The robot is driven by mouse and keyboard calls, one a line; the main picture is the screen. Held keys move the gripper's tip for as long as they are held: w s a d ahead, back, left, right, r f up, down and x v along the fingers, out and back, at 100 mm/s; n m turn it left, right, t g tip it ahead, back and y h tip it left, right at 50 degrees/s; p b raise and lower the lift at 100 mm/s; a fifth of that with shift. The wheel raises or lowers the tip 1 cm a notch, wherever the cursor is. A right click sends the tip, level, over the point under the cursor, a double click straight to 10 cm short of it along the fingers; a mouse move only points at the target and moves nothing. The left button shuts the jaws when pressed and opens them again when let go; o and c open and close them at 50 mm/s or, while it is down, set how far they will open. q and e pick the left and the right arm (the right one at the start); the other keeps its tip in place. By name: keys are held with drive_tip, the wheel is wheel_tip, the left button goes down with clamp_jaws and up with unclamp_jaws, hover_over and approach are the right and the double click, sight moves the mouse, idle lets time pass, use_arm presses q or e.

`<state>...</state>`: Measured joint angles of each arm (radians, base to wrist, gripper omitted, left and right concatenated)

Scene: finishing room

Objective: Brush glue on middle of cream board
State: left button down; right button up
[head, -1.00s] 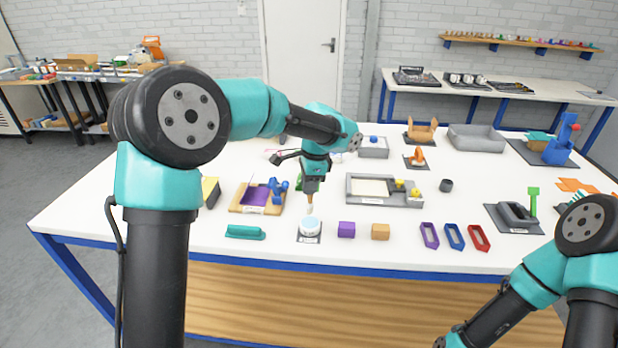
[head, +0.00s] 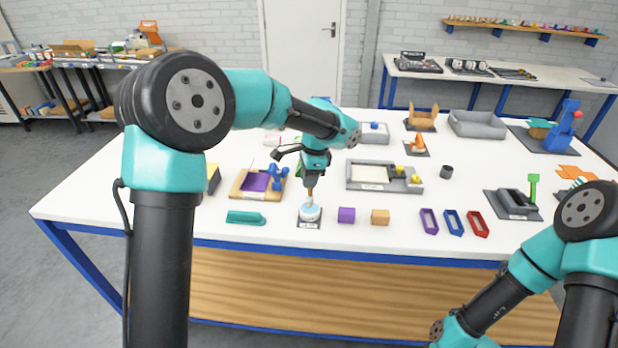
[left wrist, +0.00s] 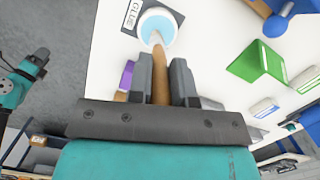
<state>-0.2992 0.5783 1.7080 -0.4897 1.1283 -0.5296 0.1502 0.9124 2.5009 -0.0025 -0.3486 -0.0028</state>
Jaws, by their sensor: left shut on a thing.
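My left gripper (head: 312,182) is shut on the wooden handle of a glue brush (head: 310,192); the handle also shows between the jaws in the left wrist view (left wrist: 160,80). The brush points down into the white glue pot (head: 310,214), which has a pale blue top and shows in the left wrist view (left wrist: 158,22) beside a GLUE label. The bristles are hidden at the pot. The cream board (head: 369,173) lies flat in a grey tray, right of and behind the pot. My right gripper is outside the picture.
A purple block (head: 346,215) and a tan block (head: 380,217) stand right of the pot. A teal tool (head: 245,218) lies left of it. A wooden board with a purple patch (head: 254,184) is behind left. Yellow pieces (head: 407,175) sit at the grey tray's right end.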

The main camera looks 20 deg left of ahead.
use_arm(q)
drive_tip(key=shift+f, duration=0.65)
idle(1.9)
drive_tip(key=shift+r, duration=3.6)
drive_tip(key=s+a+n, duration=0.1)
drive_tip(key=n, duration=0.3)
drive_tip(key=s+a+n+h, duration=0.1)
drive_tip(key=s+n, duration=0.1)
drive_tip(key=n, duration=0.2)
drive_tip(key=s+a+n+g, duration=0.1)
drive_tip(key=n, duration=0.3)
drive_tip(key=shift+s+r+n+h, duration=0.3)
drive_tip(key=shift+s+r+n, duration=0.05)
drive_tip(key=shift+r+n, duration=0.05)
